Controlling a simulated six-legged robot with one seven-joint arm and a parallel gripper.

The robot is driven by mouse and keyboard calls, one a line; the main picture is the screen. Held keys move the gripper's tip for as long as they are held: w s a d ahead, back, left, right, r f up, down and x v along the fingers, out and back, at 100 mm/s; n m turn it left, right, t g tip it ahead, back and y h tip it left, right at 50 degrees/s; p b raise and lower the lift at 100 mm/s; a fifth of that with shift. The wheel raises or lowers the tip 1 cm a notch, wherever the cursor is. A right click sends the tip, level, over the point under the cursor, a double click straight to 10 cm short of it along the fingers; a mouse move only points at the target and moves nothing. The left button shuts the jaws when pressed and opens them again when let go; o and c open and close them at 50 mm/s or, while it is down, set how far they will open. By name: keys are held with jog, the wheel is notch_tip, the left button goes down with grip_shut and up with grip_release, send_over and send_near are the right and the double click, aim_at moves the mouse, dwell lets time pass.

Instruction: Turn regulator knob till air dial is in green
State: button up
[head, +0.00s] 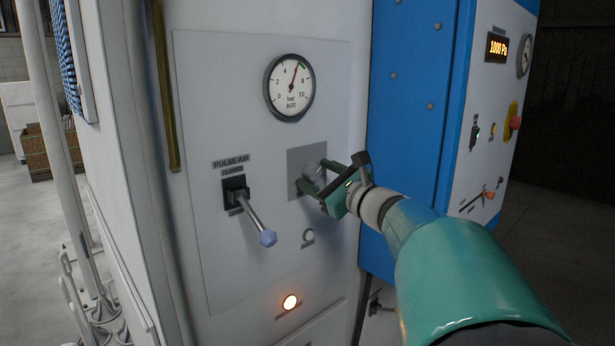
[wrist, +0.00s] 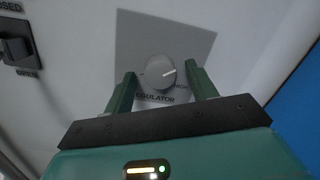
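The grey round regulator knob (wrist: 158,73) sits on a grey square plate (wrist: 190,42), with a pale pointer line towards the upper right. It also shows in the head view (head: 314,171), partly behind the fingers. My green gripper (wrist: 161,74) is open, with one finger on each side of the knob and visible gaps to it in the wrist view. I cannot tell how deep the fingertips reach. The air dial (head: 290,87) is above the plate. Its red needle points up and slightly right, near a small green band; whether the tip is inside it is too small to tell.
A pulse-air lever (head: 254,218) with a blue-grey tip sticks out left of the knob. A lit orange lamp (head: 290,302) is below. A blue cabinet (head: 408,110) stands close on the right, with a panel bearing a red button (head: 515,123) and a display reading 1000 Pa.

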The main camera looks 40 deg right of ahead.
jog(key=shift+s, duration=0.1)
jog(key=s+f, duration=0.1)
jog(key=s, duration=1.2)
jog(key=shift+s+f, duration=0.25)
jog(key=shift+d, duration=0.1)
